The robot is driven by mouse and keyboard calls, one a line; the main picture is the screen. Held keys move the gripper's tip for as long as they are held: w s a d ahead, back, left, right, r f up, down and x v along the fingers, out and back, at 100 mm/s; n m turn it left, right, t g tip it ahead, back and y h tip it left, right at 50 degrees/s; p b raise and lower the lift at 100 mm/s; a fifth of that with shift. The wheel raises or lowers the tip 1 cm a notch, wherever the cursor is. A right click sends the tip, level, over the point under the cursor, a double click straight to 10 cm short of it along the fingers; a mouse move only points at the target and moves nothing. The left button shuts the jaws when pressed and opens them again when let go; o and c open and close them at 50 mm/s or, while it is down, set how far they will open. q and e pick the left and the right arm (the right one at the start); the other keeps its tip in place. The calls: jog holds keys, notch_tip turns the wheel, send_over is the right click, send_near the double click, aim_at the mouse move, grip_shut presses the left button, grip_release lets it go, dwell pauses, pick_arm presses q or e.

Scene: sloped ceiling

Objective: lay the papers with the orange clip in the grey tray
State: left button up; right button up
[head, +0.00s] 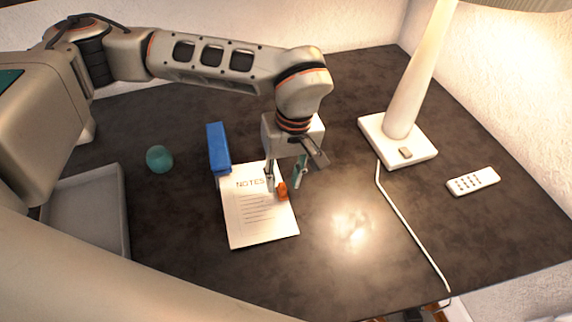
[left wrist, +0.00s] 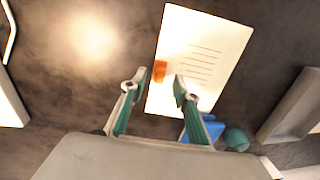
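The papers (head: 258,222), headed "NOTES", lie flat on the dark desk; they also show in the left wrist view (left wrist: 205,50). The orange clip (head: 282,192) sits at their right edge and shows in the left wrist view (left wrist: 159,71). My left gripper (head: 284,186) is open and empty, pointing down at the clip edge. In the left wrist view its fingers (left wrist: 156,95) are on either side of the clip's line, with the clip just beyond the tips. The grey tray (head: 95,207) is at the left, partly hidden by my arm. My right gripper is not in view.
A blue block (head: 218,147) stands at the papers' upper left corner. A teal ball (head: 159,159) lies between it and the tray. A lamp (head: 398,140) with a white cord and a white remote (head: 473,181) are at the right. Desk right of the papers is clear.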

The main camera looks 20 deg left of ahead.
aim_at(290, 220)
pick_arm(q)
jog(key=shift+a+f, duration=0.1)
jog(key=shift+f, duration=0.9)
grip_shut()
jog(key=shift+s, duration=0.1)
jog(key=shift+s+d, duration=0.6)
jog(key=shift+s, duration=0.35)
jog(key=shift+s+d, duration=0.65)
jog(key=shift+s, duration=0.3)
jog(key=shift+s+d, duration=0.6)
jog(key=shift+s, duration=0.35)
